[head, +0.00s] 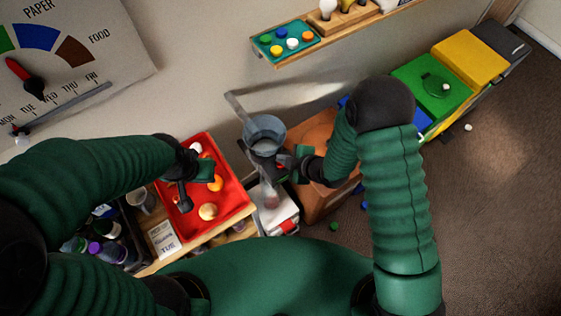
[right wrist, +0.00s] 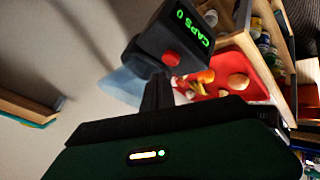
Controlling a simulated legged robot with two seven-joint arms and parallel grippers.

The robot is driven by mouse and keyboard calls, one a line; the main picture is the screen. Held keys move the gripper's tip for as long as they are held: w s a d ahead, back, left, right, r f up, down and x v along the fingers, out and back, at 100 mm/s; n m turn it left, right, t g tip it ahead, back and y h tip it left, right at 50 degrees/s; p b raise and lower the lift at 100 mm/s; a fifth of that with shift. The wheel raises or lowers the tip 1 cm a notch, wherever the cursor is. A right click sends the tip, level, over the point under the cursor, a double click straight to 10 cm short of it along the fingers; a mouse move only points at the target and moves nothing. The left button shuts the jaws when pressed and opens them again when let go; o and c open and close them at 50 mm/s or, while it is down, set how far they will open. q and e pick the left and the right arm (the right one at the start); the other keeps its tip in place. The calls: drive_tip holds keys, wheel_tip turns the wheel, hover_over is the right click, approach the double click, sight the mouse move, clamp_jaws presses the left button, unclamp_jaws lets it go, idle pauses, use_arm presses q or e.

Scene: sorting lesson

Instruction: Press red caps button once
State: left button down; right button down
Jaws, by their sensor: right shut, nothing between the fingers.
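The red caps button (right wrist: 171,58) sits on the face of a black box (right wrist: 158,42) in the right wrist view. A green display (right wrist: 193,33) beside it reads "CAPS 0". My right gripper (right wrist: 157,88) is shut and empty, its tips pointing toward the box just below the button, with a small apparent gap. In the head view my right gripper (head: 286,161) is beside a grey-blue funnel-like vessel (head: 265,130), and the button cannot be made out there. My left gripper (head: 196,188) hangs over the red tray (head: 235,202); its finger opening is unclear.
Fruit lies in the red tray. A white box with a red part (head: 275,217) stands right of it, near a brown box (head: 315,202). A shelf above holds a teal tray (head: 266,48) of coloured caps. Green (head: 415,85) and yellow (head: 470,55) bins stand at right.

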drive_tip(key=shift+r+p, duration=1.55)
drive_tip(key=shift+r, duration=0.85)
drive_tip(key=shift+f, duration=0.1)
